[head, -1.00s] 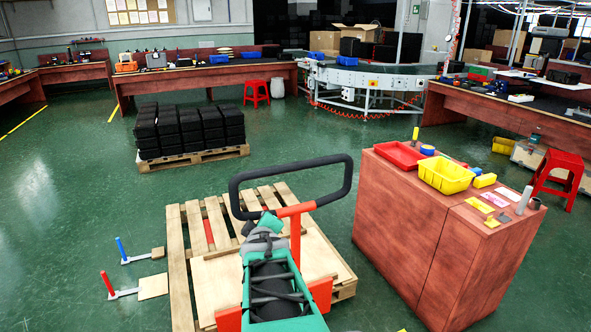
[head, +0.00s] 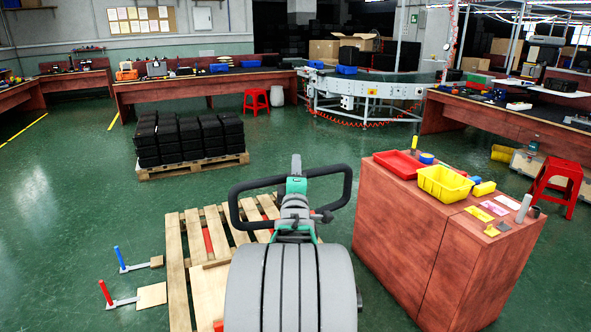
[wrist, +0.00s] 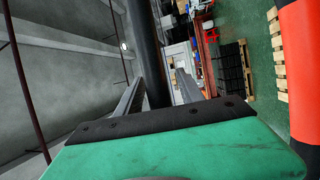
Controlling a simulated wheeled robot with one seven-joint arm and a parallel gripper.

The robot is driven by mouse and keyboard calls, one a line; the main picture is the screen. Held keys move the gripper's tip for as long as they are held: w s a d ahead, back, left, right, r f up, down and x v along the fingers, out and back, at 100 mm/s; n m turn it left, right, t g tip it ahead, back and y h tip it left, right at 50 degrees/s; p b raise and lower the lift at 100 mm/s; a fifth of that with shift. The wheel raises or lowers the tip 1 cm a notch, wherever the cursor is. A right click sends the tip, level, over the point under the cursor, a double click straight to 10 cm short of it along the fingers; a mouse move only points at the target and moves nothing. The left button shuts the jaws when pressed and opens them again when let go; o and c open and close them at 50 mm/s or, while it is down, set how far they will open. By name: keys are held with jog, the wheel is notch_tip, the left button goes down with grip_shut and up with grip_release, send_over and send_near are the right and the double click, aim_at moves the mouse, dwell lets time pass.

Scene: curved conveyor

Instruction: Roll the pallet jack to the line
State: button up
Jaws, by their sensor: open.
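The pallet jack's black loop handle (head: 237,201) stands upright in front of me, and its bar shows in the wrist view (wrist: 151,50). Its orange-red shaft (wrist: 300,75) is at the right of the wrist view; in the head view my arm hides most of the jack. My gripper (wrist: 158,88) is open, with the black bar between its fingers. Whether either finger touches the bar is unclear. A wooden pallet (head: 178,270) lies around the jack's base. The line, a curved conveyor (head: 370,90), stands at the back.
A red-brown cabinet (head: 400,235) with trays stands close on the right. Two small hand tools, blue-handled (head: 120,258) and red-handled (head: 106,293), are on the left floor. A pallet of black crates (head: 190,167) and a red stool (head: 256,98) are further back. The floor between is clear.

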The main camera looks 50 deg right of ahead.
jog(key=shift+c, duration=0.5)
grip_shut()
dwell(0.9)
